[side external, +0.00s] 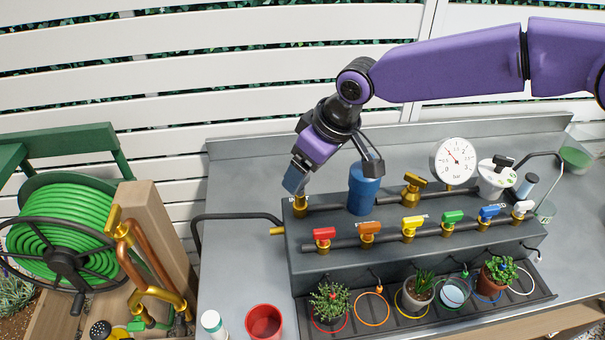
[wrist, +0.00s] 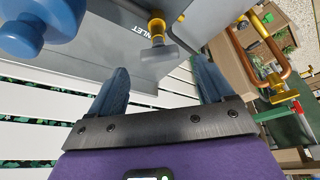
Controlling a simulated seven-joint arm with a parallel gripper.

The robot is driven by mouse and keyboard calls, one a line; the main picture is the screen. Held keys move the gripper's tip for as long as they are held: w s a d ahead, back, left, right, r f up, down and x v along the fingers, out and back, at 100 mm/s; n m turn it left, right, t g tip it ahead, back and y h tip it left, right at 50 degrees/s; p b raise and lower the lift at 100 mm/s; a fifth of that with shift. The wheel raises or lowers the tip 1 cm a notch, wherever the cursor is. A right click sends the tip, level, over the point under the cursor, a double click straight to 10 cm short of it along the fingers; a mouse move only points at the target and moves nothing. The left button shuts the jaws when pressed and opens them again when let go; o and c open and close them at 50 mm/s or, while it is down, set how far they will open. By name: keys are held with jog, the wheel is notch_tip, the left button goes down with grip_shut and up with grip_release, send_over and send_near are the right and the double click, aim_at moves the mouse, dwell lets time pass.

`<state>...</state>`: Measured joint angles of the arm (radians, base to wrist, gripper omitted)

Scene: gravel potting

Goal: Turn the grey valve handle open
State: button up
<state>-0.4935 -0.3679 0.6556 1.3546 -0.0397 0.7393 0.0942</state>
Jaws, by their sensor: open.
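The grey valve handle (wrist: 158,54) shows in the wrist view as a flat grey bar on a brass valve (wrist: 156,27), beside the "INLET" lettering. My gripper (wrist: 163,78) is open; its two blue fingers are spread to either side, with the handle slightly beyond the tips and between them. No contact is visible. In the side external view my gripper (side external: 294,184) points down over the brass inlet valve (side external: 300,208) at the left end of the dark manifold box (side external: 340,262). The fingers hide the grey handle there.
A blue cylinder (side external: 363,190) stands close right of my gripper. Behind and right are a brass fitting (side external: 413,188) and a pressure gauge (side external: 453,160). Several coloured valves, including a red one (side external: 323,237), line the front. A black bent pipe (side external: 235,217) is at left.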

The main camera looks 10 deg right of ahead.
jog(key=shift+x, duration=1.75)
jog(key=c, duration=1)
jog(key=shift+c, duration=0.2)
jog(key=shift+n, duration=0.3)
jog(key=n+g+y, duration=0.1)
jog(key=n, duration=0.2)
jog(key=shift+w+d, duration=0.1)
jog(key=n+g, duration=0.2)
jog(key=n, duration=0.3)
jog(key=shift+w, duration=0.1)
jog(key=shift+n, duration=0.3)
